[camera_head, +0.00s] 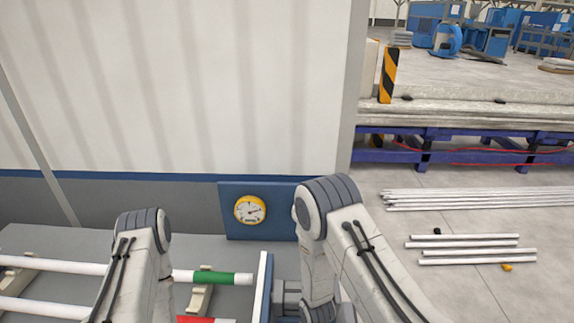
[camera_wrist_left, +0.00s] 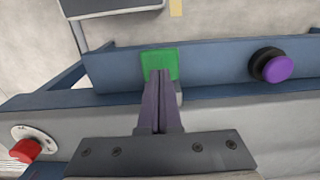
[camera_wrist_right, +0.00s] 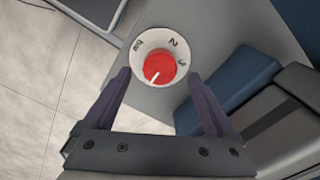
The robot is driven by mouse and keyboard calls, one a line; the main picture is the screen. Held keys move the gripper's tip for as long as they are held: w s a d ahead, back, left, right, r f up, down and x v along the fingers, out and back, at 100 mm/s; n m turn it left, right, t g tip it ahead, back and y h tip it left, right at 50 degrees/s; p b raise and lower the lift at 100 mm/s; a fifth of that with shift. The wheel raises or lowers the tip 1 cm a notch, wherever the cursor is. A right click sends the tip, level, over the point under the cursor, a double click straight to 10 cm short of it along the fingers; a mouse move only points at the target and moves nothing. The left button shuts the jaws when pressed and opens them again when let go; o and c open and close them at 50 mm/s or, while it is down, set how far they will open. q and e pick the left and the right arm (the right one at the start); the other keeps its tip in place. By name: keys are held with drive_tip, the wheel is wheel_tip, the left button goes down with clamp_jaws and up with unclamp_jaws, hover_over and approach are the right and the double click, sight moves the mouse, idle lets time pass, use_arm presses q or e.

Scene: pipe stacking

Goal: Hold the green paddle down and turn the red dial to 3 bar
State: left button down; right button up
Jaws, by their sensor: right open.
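The green paddle (camera_wrist_left: 160,62) is on a blue panel in the left wrist view. My left gripper (camera_wrist_left: 159,74) is shut, its fingertips overlapping the paddle's lower part; I cannot tell how hard they press. The red dial (camera_wrist_right: 160,67) sits on a round white scale plate (camera_wrist_right: 139,58) in the right wrist view, its white pointer line toward the lower left. A "2" is readable on the scale. My right gripper (camera_wrist_right: 159,74) is open, one finger either side of the dial in the picture. The dial also shows in the left wrist view (camera_wrist_left: 25,150). Both grippers are hidden in the head view.
A yellow-rimmed gauge (camera_head: 250,210) is on a blue board; its needle points roughly right. A purple knob (camera_wrist_left: 277,68) on a black base is right of the paddle. White pipes (camera_head: 55,266) lie on the left bench, and more lie on the floor (camera_head: 470,197) at the right.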

use_arm(q)
drive_tip(key=shift+f, duration=2.2)
